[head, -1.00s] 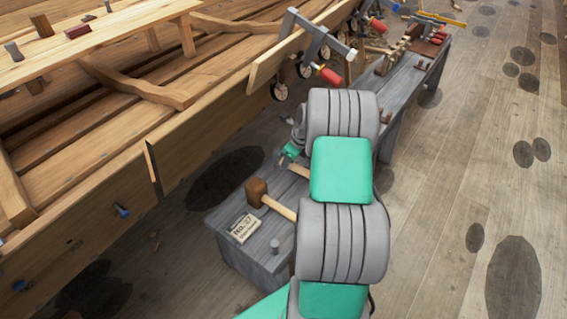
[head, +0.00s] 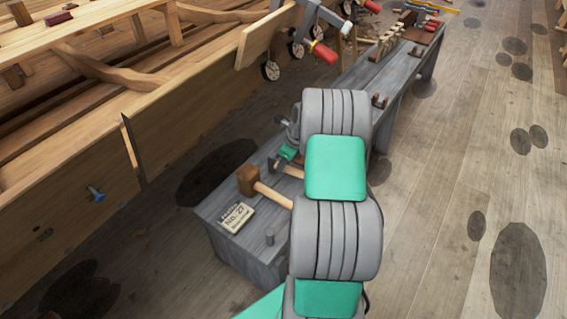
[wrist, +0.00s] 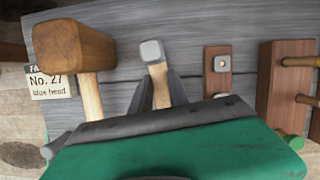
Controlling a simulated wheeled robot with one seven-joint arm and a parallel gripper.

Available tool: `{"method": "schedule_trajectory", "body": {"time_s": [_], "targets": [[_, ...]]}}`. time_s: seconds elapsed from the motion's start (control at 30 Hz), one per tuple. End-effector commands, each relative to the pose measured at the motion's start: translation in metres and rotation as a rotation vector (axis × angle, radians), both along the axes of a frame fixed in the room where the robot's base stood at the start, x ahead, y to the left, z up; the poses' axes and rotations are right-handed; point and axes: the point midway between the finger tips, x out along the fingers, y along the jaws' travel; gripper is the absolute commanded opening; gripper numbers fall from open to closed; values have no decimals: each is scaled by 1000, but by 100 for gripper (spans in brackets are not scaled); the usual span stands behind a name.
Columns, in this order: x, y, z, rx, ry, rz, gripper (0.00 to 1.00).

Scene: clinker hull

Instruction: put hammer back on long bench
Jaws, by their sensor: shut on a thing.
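The hammer, with a squared grey metal head (wrist: 152,52) and a pale wooden handle (wrist: 158,78), shows in the middle of the wrist view. My gripper (wrist: 161,94) is shut on its handle, with dark fingers on both sides. In the head view the hammer (head: 291,171) is partly hidden by my arm. The long bench (head: 222,207) is grey planked wood and runs from the lower middle to the upper right. The hammer is over its near end; I cannot tell whether it touches the top.
A brown-headed mallet (head: 247,181) lies on the bench left of the hammer, beside a "No. 27" card (head: 237,217). Brown wooden pieces (wrist: 217,72) lie to the right. The wooden hull (head: 165,145) borders the left.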

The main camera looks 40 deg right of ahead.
Motion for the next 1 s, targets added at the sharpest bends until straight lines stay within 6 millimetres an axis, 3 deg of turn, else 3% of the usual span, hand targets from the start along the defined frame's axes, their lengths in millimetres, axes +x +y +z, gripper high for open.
{"method": "schedule_trajectory", "body": {"time_s": [0.5, 0.53, 0.83, 1.0], "targets": [[1, -1, -4, -2, -3, 0, 0], [1, -1, -4, -2, -3, 0, 21], [0, 0, -4, 0, -1, 0, 46], [0, 0, -5, 0, 0, 0, 46]]}}
